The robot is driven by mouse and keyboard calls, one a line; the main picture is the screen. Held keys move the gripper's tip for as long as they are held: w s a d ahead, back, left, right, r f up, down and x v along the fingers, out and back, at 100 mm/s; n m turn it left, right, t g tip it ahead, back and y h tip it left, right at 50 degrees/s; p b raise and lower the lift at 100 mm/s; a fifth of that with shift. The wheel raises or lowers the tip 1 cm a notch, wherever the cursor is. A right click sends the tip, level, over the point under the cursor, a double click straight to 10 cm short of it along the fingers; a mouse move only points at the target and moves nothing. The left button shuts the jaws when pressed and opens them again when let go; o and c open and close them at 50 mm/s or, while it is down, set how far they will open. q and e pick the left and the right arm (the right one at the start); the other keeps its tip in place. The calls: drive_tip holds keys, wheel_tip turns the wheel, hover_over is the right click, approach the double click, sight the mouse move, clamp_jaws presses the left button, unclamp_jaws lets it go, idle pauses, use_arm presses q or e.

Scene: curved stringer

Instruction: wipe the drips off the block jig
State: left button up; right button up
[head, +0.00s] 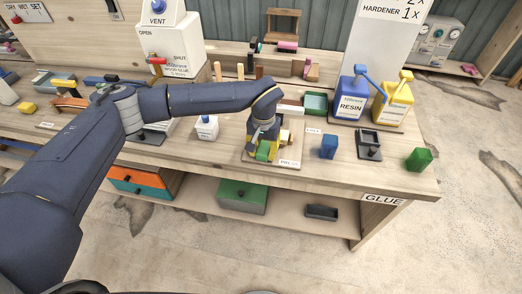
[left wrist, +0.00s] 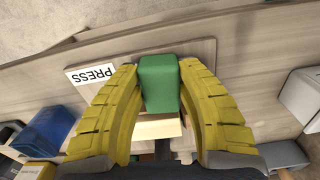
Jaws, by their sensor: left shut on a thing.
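My left gripper (head: 264,152) is over the wooden board (head: 291,151) by the PRESS label, at the middle of the bench front. Its yellow fingers are shut on a green block (left wrist: 159,84), which also shows in the head view (head: 263,151). A pale wooden block (left wrist: 158,129) lies just behind the green block in the left wrist view; I cannot tell whether they touch. I cannot tell for sure which piece is the block jig, and no drips can be made out. My right gripper is not in view.
A blue block (head: 328,147), a dark tray (head: 369,144) and another green block (head: 418,158) stand to the right. Resin (head: 351,96) and yellow (head: 394,101) jugs stand behind them, near a green tray (head: 315,104).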

use_arm(q)
drive_tip(key=shift+w+a, duration=0.15)
drive_tip(key=shift+a, duration=1.55)
drive_tip(key=shift+r, duration=4.05)
drive_tip(key=shift+c, duration=0.2)
